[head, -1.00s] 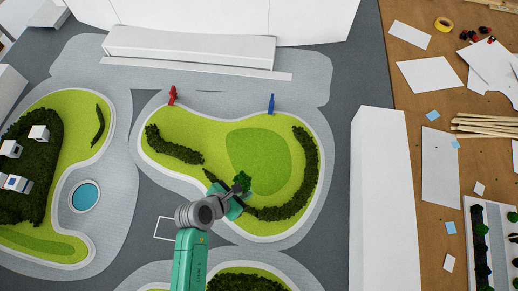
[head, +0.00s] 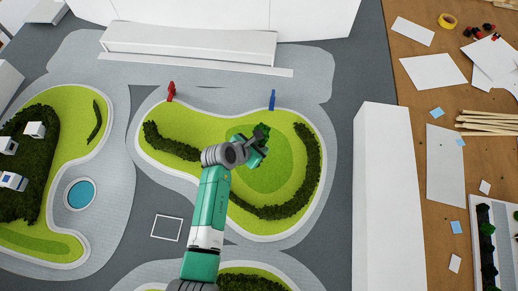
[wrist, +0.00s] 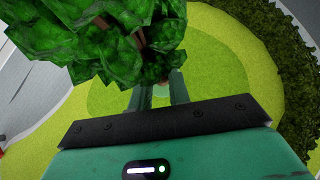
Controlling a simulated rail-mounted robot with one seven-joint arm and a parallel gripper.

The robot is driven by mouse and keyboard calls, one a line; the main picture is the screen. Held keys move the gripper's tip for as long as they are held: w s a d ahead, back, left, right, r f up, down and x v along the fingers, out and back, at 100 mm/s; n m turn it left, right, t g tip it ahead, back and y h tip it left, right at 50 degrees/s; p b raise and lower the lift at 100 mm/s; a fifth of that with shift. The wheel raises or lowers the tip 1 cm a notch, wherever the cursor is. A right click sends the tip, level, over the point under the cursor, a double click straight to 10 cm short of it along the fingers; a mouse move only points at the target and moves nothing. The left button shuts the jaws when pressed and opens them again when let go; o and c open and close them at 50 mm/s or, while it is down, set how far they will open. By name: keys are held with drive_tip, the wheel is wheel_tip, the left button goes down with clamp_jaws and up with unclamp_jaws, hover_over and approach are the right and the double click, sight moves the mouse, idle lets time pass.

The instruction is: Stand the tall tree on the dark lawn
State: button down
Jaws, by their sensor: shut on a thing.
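The tall tree (head: 262,131) has a dark green leafy crown and is held in my gripper (head: 255,150). In the wrist view the tree's crown (wrist: 100,35) fills the upper left, and its brown trunk runs down toward the two fingers (wrist: 160,92), which are shut on it. The dark lawn (head: 285,172) is the darker green rounded patch in the middle island. My gripper and the tree are over the upper left part of this patch. The trunk's foot is hidden, and its height above the lawn cannot be told.
A dark curved hedge (head: 312,165) bounds the lawn on the right and below. A shorter hedge (head: 170,143) lies to the left. A red figure (head: 171,91) and a blue figure (head: 272,100) stand at the island's far edge. A tall white block (head: 380,190) stands right.

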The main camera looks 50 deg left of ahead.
drive_tip(key=shift+w+f+b, duration=0.1)
drive_tip(key=shift+f+b, duration=0.3)
drive_tip(key=shift+f, duration=1.25)
drive_tip(key=shift+f, duration=0.1)
drive_tip(key=shift+f, duration=0.15)
drive_tip(key=c, duration=1.3)
unclamp_jaws()
drive_tip(key=shift+r, duration=0.2)
drive_tip(key=p+v, duration=0.3)
drive_tip(key=v, duration=0.9)
